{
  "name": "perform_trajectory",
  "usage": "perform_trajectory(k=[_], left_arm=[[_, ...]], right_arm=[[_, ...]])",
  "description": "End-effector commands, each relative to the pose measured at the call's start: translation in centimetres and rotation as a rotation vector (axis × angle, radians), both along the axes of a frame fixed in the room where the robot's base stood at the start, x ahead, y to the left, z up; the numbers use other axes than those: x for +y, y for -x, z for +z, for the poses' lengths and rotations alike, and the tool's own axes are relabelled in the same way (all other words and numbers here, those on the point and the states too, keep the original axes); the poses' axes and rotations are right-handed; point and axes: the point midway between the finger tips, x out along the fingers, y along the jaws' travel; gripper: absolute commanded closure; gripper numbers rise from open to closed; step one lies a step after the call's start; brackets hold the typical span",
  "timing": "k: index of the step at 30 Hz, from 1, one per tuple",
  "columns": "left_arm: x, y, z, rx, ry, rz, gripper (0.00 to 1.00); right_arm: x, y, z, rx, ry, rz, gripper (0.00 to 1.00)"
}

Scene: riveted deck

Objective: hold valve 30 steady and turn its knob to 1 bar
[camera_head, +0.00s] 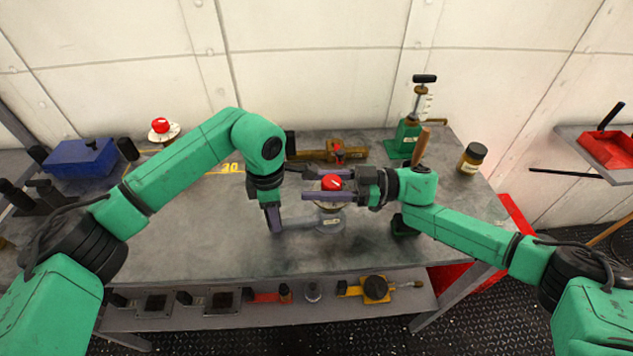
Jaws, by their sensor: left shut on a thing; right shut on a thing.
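A valve with a grey body (331,224) stands on the bench, slightly right of the middle. Its red knob (331,182) is on top, above a pale dial that is mostly covered. My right gripper (322,184) comes in from the right and is shut on the knob, one purple finger on each side. The dial markings and the knob's setting are too small to read.
A second valve (160,128) with a red knob and white dial stands back left by a blue box (80,158). A yellow 30 (231,168) marks the bench. A brown fitting (335,151), a green pump (407,137) and a jar (472,158) stand behind. The front-left bench is clear.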

Motion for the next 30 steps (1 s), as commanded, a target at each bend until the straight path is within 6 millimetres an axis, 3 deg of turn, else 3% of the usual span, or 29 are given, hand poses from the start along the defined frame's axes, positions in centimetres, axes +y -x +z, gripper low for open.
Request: perform_trajectory(k=[18,19,21,30], left_arm=[[-0.15,0.08,-0.03,0.001,0.004,-0.003,1.0],[-0.15,0.07,-0.03,0.001,0.003,-0.003,1.0],[-0.14,0.08,-0.03,0.002,0.003,-0.003,1.0],[-0.11,0.07,-0.04,0.002,0.003,-0.002,1.0]], right_arm=[[0.03,0.25,-0.06,0.002,0.002,0.058,1.0],[0.03,0.25,-0.06,0.002,0.002,0.057,0.41],[0.03,0.24,-0.06,0.002,0.002,0.057,0.18],[-0.02,0.2,0.06,0.001,0.002,0.056,0.18]])
